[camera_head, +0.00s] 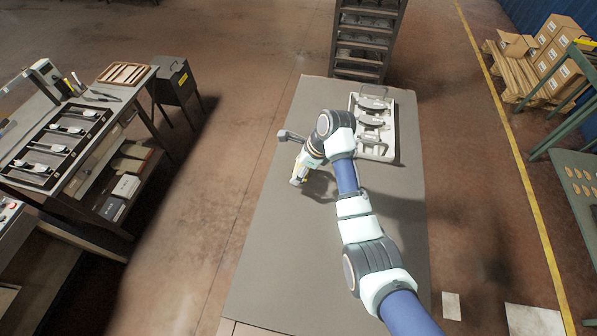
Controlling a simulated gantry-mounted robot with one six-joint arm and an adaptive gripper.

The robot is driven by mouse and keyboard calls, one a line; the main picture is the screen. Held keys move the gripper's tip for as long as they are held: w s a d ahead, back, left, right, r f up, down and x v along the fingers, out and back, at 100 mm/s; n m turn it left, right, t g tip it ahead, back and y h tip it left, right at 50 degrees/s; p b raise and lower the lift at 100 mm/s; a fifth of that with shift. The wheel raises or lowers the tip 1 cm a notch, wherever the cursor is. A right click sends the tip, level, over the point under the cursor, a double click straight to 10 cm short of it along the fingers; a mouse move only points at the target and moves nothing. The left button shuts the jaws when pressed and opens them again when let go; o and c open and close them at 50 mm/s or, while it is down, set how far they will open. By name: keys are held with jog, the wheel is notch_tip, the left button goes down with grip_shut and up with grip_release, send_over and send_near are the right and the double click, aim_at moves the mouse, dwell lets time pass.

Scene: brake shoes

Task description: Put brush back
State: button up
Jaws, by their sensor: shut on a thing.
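My arm reaches over the grey table (262,235) from the lower right. My gripper (300,176) is at the arm's end, low over the middle of the table and left of the tray. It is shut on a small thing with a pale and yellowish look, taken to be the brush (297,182). The brush is mostly hidden by the gripper and too small to make out clearly. I cannot tell whether it touches the tabletop.
A pale tray (391,152) with curved brake shoes lies at the table's far right. A dark shelf rack (362,73) stands behind. On the left, a workbench holds a dark tray (40,176) with several parts, and a wooden tray (122,74). The table's near left is clear.

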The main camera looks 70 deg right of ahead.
jog(key=shift+f, duration=1.05)
jog(key=o, duration=1.2)
jog(key=shift+f, duration=0.15)
jog(key=a+v, duration=0.1)
jog(key=v, duration=1.1)
jog(key=shift+d+p, duration=0.3)
jog(key=shift+d, duration=0.15)
jog(key=shift+w+a, duration=0.1)
